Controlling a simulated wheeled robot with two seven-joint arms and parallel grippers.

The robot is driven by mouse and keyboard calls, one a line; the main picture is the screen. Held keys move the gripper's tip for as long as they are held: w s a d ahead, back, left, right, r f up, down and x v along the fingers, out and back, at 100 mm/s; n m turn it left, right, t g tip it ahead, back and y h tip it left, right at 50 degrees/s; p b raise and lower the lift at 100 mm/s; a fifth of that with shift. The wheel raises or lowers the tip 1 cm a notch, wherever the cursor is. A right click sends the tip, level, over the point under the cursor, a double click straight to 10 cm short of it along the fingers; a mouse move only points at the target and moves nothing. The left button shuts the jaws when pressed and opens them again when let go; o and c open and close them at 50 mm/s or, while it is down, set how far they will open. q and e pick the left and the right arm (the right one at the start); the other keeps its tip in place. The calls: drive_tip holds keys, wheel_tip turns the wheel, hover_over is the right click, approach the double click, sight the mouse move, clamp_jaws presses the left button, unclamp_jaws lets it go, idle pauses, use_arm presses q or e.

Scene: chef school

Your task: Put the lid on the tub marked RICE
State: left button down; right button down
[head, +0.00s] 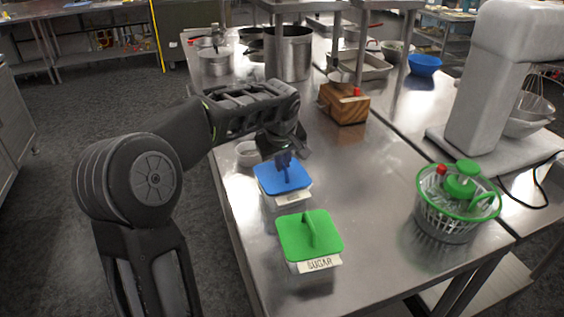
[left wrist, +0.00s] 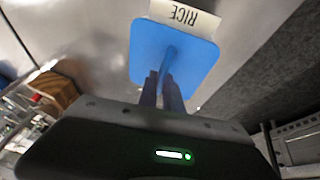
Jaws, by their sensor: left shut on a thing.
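The blue lid (head: 278,177) has an upright handle. My left gripper (head: 285,160) is shut on that handle. The lid is over the white tub (head: 292,198), whose label reads RICE in the left wrist view (left wrist: 175,14). Lid and tub look lined up, but I cannot tell whether the lid is fully seated. In the left wrist view my gripper fingers (left wrist: 163,88) pinch the handle above the blue lid (left wrist: 190,60). My right gripper is not in view.
A tub marked SUGAR (head: 320,264) with a green lid (head: 305,236) stands in front. A wooden block (head: 343,106) and a green-rimmed basket (head: 450,212) stand to the right. The steel table between is clear.

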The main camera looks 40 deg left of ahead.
use_arm(q)
drive_tip(key=shift+f+b, duration=0.5)
drive_tip(key=shift+b, duration=0.3)
idle(1.0)
idle(0.4)
drive_tip(key=c, duration=1.4)
unclamp_jaws()
drive_tip(key=shift+c, duration=0.2)
drive_tip(key=shift+r, duration=0.1)
drive_tip(key=v, duration=0.7)
drive_tip(key=shift+s+r+b, duration=0.15)
drive_tip(key=shift+r+b, duration=0.1)
drive_tip(key=shift+b, duration=0.1)
drive_tip(key=shift+d, duration=0.1)
